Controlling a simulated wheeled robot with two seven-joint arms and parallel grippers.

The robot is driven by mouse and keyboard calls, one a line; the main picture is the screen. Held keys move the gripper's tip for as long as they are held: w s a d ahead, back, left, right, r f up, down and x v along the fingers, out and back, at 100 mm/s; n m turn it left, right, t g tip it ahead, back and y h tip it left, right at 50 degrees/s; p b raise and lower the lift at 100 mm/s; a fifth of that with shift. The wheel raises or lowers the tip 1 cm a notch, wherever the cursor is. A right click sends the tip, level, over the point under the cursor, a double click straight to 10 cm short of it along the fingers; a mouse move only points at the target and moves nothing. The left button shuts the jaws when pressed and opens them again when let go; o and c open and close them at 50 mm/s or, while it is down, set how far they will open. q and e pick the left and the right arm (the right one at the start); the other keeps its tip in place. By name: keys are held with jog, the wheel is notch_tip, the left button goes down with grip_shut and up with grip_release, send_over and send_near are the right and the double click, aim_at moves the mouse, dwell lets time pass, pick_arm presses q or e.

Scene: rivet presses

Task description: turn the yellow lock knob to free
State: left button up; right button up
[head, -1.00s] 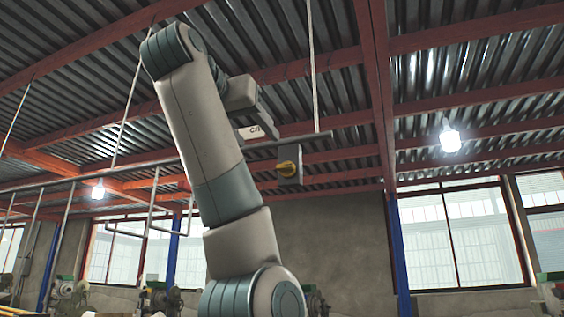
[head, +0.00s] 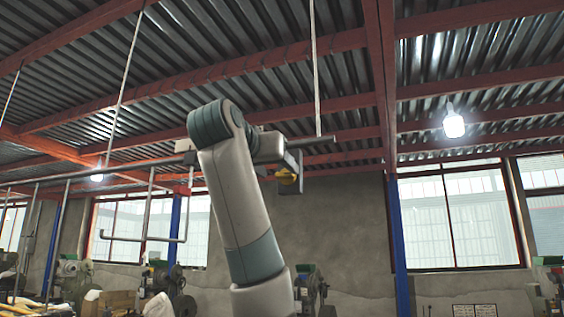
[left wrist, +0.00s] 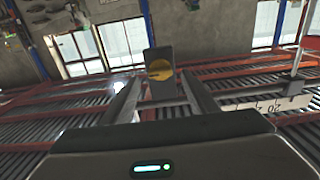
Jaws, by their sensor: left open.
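The yellow lock knob (head: 287,177) is mounted on a grey plate (head: 298,186) that hangs below the overhead pipe. In the left wrist view the round knob (left wrist: 160,70) faces me on its dark plate (left wrist: 159,54). My left gripper (head: 292,159) is just above and against the knob's outline in the head view; I cannot tell whether it touches. In the left wrist view its two fingers (left wrist: 160,82) are apart, one on each side of the knob, with nothing held. My right gripper is not in view.
A grey horizontal pipe (head: 95,179) and thin hanging rods (head: 316,70) run near the arm. Red beams cross the corrugated roof. Lamps (head: 454,126) hang at the sides. Machines (head: 75,275) stand low by the wall. The space right of the knob looks clear.

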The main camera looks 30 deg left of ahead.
aim_at(283, 174)
pick_arm(q)
jog(key=shift+p+x, duration=0.95)
jog(key=shift+x, duration=1.15)
jog(key=shift+c, duration=0.7)
jog(key=c, duration=0.9)
